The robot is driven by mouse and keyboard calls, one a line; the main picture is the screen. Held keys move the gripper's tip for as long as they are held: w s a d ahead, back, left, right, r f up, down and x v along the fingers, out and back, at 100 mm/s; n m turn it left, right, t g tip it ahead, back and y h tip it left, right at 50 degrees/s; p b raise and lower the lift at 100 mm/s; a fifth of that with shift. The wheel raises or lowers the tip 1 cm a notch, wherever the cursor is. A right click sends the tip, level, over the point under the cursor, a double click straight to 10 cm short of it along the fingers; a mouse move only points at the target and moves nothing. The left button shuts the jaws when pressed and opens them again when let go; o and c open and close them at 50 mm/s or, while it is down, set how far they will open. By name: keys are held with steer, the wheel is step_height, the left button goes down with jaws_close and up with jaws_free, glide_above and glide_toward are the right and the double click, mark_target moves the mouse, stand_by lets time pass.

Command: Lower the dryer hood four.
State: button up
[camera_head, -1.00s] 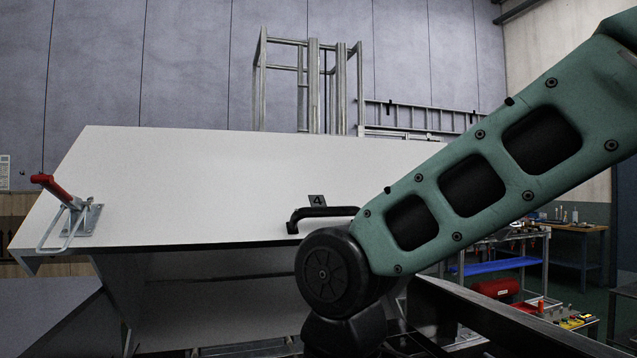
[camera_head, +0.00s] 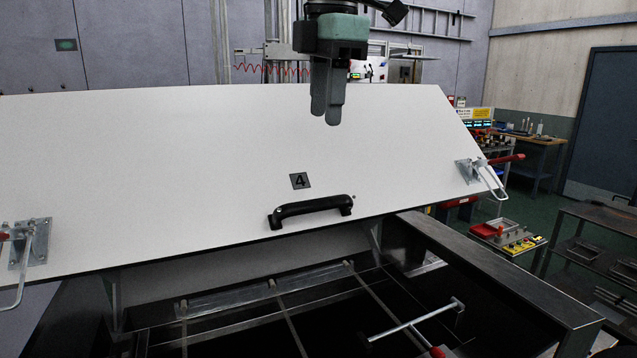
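The white dryer hood four (camera_head: 180,150) stands raised and tilted, with its front edge above the dark open bed of the dryer. A "4" label (camera_head: 300,181) sits on its face above a black bar handle (camera_head: 311,208). My gripper (camera_head: 326,120) hangs in front of the hood's upper part, above the handle and apart from it, with its fingers pointing down. The two fingers look close together, but their overlap hides whether there is a gap. I see nothing held in them.
Toggle latches sit at the hood's left (camera_head: 30,243) and right (camera_head: 476,171) ends. A dark frame beam (camera_head: 490,270) runs along the right side of the bed. A T-shaped metal rod (camera_head: 415,322) lies low in front.

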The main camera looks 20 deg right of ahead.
mark_target(319, 201)
steer(key=f+p, duration=0.1)
steer(key=f, duration=0.3)
steer(key=w+f+p, duration=0.1)
steer(key=f, duration=0.4)
steer(key=w+f+p, duration=0.1)
steer(key=f, duration=0.4)
jaws_close()
